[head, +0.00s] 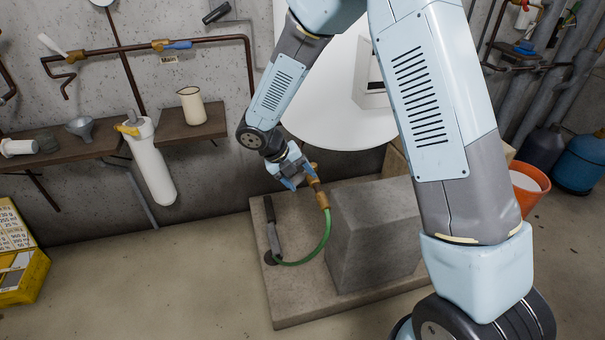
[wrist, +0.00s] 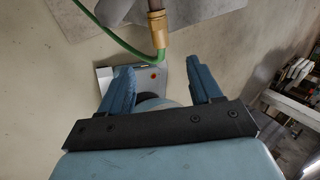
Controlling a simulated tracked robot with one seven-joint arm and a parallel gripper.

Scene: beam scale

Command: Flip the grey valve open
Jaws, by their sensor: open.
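A brass valve with a pale grey-white lever (head: 52,45) sits on the brown wall pipe at the upper left; the lever slants up and away from the pipe. It is the likeliest grey valve, and my gripper is well to its right. My gripper (head: 289,178) is above the concrete base, close to a brass fitting (head: 322,199) on a green hose. In the wrist view my gripper (wrist: 162,72) is open, with nothing between its blue fingers. The brass fitting (wrist: 158,38) shows beyond the fingertips. I cannot tell whether they touch.
A blue-lever valve (head: 178,45) is on the same pipe. Shelves hold a jug (head: 192,105) and a funnel (head: 80,128); a white cylinder (head: 150,165) hangs below.

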